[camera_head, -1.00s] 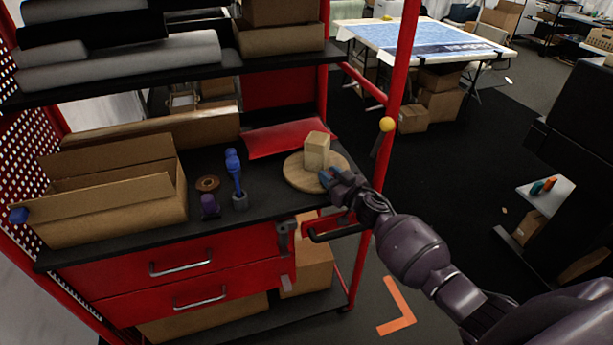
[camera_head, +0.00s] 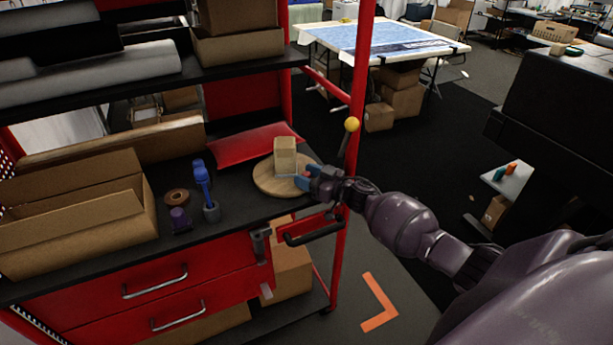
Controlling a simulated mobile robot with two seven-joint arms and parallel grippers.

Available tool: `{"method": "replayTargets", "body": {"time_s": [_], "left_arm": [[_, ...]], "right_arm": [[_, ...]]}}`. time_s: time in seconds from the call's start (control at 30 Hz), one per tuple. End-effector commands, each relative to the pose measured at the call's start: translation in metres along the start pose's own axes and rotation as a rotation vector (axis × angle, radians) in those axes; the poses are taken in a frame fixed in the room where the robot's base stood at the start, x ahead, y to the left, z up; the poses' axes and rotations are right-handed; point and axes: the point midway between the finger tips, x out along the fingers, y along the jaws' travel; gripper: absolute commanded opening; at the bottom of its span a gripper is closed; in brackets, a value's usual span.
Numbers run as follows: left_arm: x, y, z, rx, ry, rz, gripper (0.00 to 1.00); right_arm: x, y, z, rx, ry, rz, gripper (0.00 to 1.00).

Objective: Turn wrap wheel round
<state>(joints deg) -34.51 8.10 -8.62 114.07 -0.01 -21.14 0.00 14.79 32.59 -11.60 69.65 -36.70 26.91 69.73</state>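The wrap wheel is a round wooden disc (camera_head: 268,184) lying flat on the black bench top, near its right end. A light wooden block (camera_head: 285,157) stands upright on it. My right gripper (camera_head: 304,177) is at the right edge of the disc, just right of the block; whether it touches the disc is not clear. Its blue fingertips are small here and their gap cannot be made out. My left gripper is not in view.
Left of the disc are a blue tool in a holder (camera_head: 205,190), a tape roll (camera_head: 176,197) and an open cardboard box (camera_head: 75,210). A red sheet (camera_head: 255,145) lies behind.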

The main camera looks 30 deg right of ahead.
Motion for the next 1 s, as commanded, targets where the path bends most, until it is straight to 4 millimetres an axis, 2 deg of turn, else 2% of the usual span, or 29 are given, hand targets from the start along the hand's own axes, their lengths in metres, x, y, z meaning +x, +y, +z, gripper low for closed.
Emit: {"method": "replayTargets", "body": {"time_s": [0.37, 0.47, 0.8, 1.0], "left_arm": [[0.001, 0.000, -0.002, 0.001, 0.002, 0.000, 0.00], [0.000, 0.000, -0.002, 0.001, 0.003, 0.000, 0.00], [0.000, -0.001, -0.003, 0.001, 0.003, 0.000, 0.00], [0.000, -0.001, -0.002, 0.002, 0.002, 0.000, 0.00]], "right_arm": [[-0.004, 0.000, -0.001, -0.001, 0.002, -0.001, 0.52], [-0.015, 0.000, -0.001, -0.001, 0.001, -0.001, 0.52], [-0.075, 0.000, -0.001, -0.001, 0.000, -0.002, 0.52], [-0.100, 0.000, -0.001, -0.001, 0.001, -0.001, 0.52]]}}
